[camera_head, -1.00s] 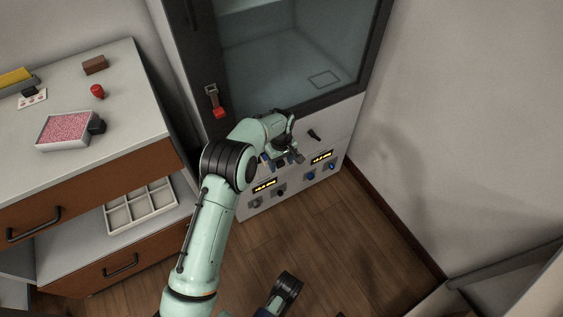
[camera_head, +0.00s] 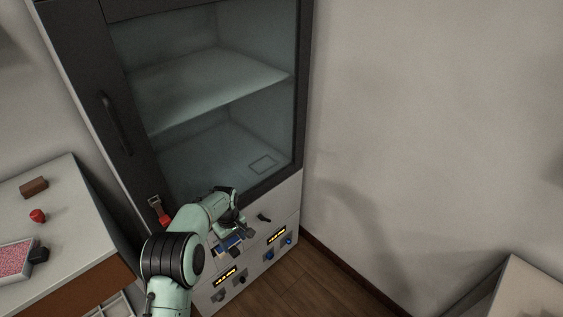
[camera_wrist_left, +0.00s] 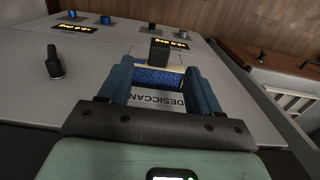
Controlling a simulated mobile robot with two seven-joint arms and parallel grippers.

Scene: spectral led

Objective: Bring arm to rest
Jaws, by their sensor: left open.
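My left arm reaches in from the bottom of the head view. Its gripper (camera_head: 230,243) is in front of the cabinet's pale lower panel, below the glass door. In the left wrist view the gripper (camera_wrist_left: 158,77) has its two blue fingers spread apart. Between and beyond them show a blue granular patch (camera_wrist_left: 157,78), a dark knob-like part (camera_wrist_left: 159,52) and a panel label reading "DESICCAN", partly covered. I cannot tell whether the fingers touch the panel. My right gripper is not in view.
The tall dark cabinet (camera_head: 80,60) has a glass door with shelves behind it. Yellow displays (camera_head: 277,235) and knobs sit on its lower panel. A red-tagged latch (camera_head: 164,219) hangs near the arm. Floor shows at lower right.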

